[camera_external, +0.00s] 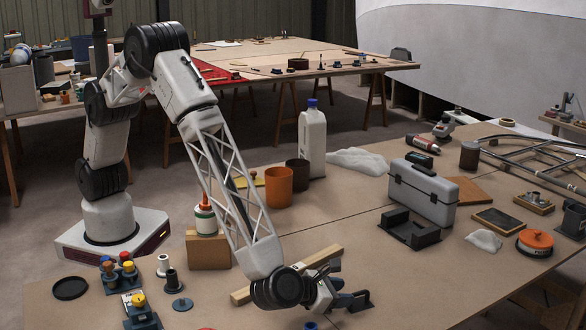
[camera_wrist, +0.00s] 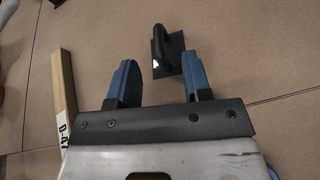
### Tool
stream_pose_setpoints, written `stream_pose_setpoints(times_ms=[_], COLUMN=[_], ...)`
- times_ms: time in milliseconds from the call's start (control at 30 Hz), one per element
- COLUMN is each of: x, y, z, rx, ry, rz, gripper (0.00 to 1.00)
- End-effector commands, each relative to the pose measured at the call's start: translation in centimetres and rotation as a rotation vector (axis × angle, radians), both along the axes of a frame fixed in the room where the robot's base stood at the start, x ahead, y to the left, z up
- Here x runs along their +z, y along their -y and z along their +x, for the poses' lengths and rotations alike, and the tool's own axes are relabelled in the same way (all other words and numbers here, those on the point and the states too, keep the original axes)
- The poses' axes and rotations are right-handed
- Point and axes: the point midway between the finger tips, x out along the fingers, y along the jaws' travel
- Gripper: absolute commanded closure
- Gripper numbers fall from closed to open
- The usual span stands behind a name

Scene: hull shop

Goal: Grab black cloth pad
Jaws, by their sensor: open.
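A small black item with a flat square part and a raised bar lies on the brown table, just ahead of my fingers in the wrist view (camera_wrist: 163,50); it also shows in the external view (camera_external: 361,300). It is the closest match to the black cloth pad, but I cannot tell whether it is cloth. My gripper (camera_wrist: 159,76) is open with nothing held between its blue fingers. The item lies beyond the fingertips, toward the right finger, which partly overlaps it in the picture. In the external view my gripper (camera_external: 340,299) is low over the table beside it.
A wooden bar (camera_wrist: 64,95) lies left of my fingers; it also shows in the external view (camera_external: 290,272). A grey toolbox (camera_external: 423,195) and black open holder (camera_external: 410,231) stand farther back. A black disc (camera_external: 70,288) lies at the left. Table around the black item is mostly clear.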

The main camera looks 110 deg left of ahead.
Motion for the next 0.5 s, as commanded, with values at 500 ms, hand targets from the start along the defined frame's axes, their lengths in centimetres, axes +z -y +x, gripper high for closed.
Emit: stream_pose_setpoints(times_ms=[500], x=[-0.43], y=[-0.58], z=[0.58], rx=[0.001], ry=[-0.001], rz=[0.0], gripper=[0.55])
